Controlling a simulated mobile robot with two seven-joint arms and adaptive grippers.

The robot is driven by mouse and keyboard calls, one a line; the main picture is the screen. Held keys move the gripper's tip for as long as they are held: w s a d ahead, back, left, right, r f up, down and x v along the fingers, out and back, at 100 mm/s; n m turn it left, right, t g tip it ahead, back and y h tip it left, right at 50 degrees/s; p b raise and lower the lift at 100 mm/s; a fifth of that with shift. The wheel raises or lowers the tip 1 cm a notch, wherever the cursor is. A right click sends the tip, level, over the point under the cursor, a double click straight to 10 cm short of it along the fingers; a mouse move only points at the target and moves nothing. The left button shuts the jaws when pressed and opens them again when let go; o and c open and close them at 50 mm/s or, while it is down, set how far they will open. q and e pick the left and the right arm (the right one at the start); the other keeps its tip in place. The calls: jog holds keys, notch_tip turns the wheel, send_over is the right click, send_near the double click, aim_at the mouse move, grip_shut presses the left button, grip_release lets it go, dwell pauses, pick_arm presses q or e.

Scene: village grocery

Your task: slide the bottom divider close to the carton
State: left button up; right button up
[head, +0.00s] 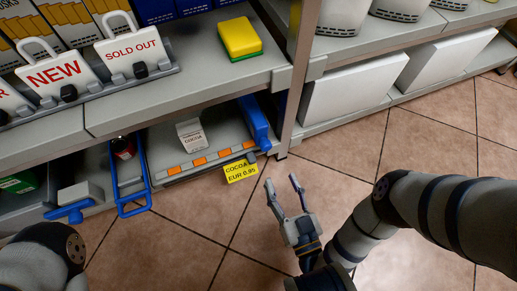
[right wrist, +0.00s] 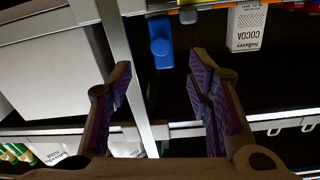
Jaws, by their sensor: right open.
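The white cocoa carton (head: 190,134) stands on the bottom shelf, behind a row of orange tags. A blue divider (head: 254,122) is at the right end of that shelf, by the upright, with a gap between it and the carton. My right gripper (head: 281,181) is open and empty in front of the shelf, below the divider's front end. In the right wrist view the divider's blue front end (right wrist: 161,46) shows between and beyond my open fingers (right wrist: 163,66); the carton (right wrist: 246,28) is to its right. My left gripper is out of view; only part of the left arm shows.
A yellow cocoa price tag (head: 240,171) hangs at the shelf's front edge near my right gripper. A blue wire-like frame (head: 129,178) juts out left of the carton. A grey upright (head: 296,85) stands right of the divider. The tiled floor in front is clear.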

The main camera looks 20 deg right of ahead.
aim_at(267, 149)
jog(key=w+b, duration=0.3)
jog(key=w, duration=0.8)
jog(key=shift+w+r, duration=0.15)
jog(key=shift+w, duration=0.2)
grip_shut()
